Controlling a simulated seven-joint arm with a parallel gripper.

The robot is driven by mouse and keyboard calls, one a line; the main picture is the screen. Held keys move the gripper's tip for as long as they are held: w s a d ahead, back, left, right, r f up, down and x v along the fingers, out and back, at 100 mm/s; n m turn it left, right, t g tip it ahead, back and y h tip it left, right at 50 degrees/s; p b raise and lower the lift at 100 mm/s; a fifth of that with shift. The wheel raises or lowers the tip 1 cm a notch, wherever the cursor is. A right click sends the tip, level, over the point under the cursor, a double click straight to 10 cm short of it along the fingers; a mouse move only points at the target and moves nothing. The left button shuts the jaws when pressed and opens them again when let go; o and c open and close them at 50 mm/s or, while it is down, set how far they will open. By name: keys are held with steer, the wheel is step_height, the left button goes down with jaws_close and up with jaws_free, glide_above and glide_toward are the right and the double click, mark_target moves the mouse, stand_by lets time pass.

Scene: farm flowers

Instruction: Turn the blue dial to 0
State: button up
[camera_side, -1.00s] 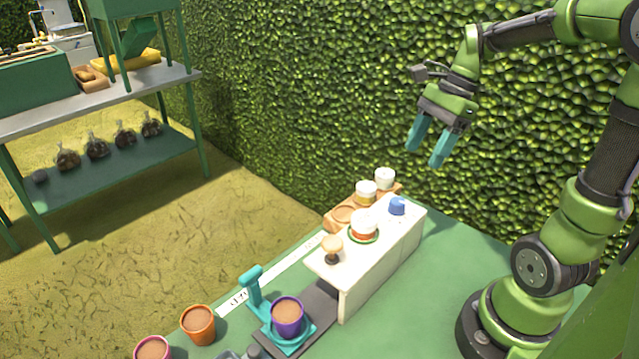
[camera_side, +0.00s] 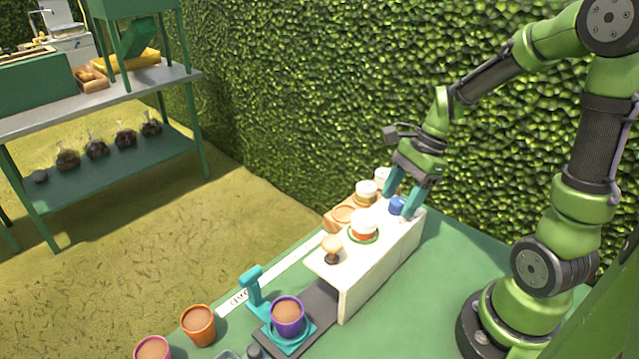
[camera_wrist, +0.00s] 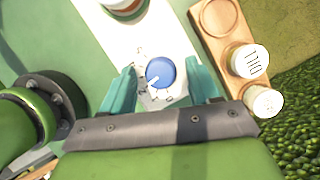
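The blue dial (camera_side: 397,206) sits on top of the white box (camera_side: 372,262), near its far right end. In the wrist view the dial (camera_wrist: 160,73) is round, with a white pointer line toward its lower left and small printed marks around it, too small to read surely. My gripper (camera_side: 402,203) points down over the dial with its teal fingers apart. In the wrist view one finger of my gripper (camera_wrist: 160,82) is on each side of the dial, with a visible gap at the left and a narrower one at the right. Contact is not clear.
A wooden tray (camera_side: 340,224) with white-lidded jars (camera_side: 366,190) lies close behind. A purple pot (camera_side: 287,315) stands on a teal stand at the front. The hedge rises behind.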

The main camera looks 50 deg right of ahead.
steer(key=c, duration=0.9)
steer(key=shift+n, duration=0.3)
steer(key=n+g, duration=0.1)
steer(key=n, duration=0.2)
steer(key=n+g, duration=0.1)
steer(key=n, duration=0.2)
steer(key=shift+w+g, duration=0.2)
steer(key=shift+g, duration=0.2)
steer(key=n+g, duration=0.1)
steer(key=n, duration=0.2)
steer(key=n+g+h, duration=0.1)
steer(key=n, duration=0.2)
steer(key=shift+w+n, duration=0.15)
steer(key=shift+n, duration=0.15)
steer(key=o, duration=1)
